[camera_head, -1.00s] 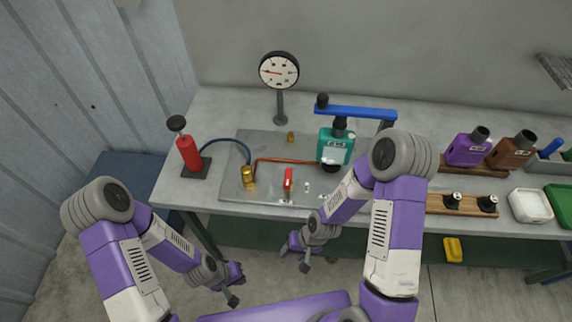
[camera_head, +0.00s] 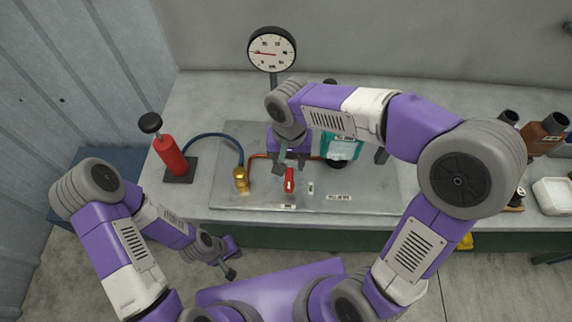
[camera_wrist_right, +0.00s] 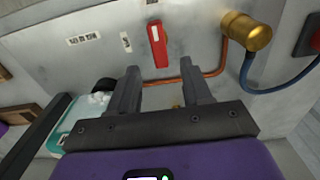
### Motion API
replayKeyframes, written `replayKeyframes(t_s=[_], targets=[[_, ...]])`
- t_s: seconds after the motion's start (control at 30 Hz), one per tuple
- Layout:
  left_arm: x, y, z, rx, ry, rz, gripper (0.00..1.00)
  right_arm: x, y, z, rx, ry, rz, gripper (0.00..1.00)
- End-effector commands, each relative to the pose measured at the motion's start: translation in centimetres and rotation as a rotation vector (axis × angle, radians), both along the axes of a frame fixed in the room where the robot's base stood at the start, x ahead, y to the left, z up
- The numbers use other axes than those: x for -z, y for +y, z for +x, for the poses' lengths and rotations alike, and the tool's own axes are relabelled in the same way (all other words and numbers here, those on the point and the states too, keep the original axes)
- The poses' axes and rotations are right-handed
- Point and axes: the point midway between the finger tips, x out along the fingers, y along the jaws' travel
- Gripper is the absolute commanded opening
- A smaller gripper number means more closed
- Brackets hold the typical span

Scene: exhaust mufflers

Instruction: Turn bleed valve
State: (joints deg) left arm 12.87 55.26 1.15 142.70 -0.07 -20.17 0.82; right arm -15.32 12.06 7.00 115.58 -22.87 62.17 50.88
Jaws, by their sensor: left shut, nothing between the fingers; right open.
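A red valve lever (camera_head: 289,180) sits on the grey metal plate (camera_head: 225,147) near its front edge. In the right wrist view the red lever (camera_wrist_right: 157,43) stands just beyond the fingertips, roughly centred between them. My right gripper (camera_head: 292,165) hangs over the plate, just behind the lever in the head view. Its two fingers (camera_wrist_right: 160,67) are open, with nothing held. My left gripper (camera_head: 230,262) is shut and empty, low in front of the bench. A round dial gauge (camera_head: 271,49) stands behind the plate, its needle pointing left.
A brass fitting (camera_head: 241,180) stands left of the lever, joined to a copper pipe (camera_wrist_right: 213,73) and a blue hose (camera_head: 212,135). A red hand pump (camera_head: 170,157) stands at the left. A teal bottle (camera_head: 342,147) is to the right, partly behind my right arm.

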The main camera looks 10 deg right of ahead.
Motion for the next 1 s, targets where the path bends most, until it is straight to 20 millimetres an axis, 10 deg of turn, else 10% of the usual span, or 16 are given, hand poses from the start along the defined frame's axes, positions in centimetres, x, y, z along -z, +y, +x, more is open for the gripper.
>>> replayKeyframes(t_s=[0.4,0.77,1.0], targets=[[2.0,0.0,0.0,0.000,0.000,0.000,0.00,6.3,-0.1,-0.1,-0.001,0.005,-0.001,0.49],[2.0,0.0,0.0,0.000,0.000,0.000,0.00,6.8,0.0,0.0,-0.001,0.004,0.001,0.49],[2.0,0.0,0.0,0.000,0.000,0.000,0.00,6.8,0.0,0.0,-0.002,0.004,0.001,0.14]])
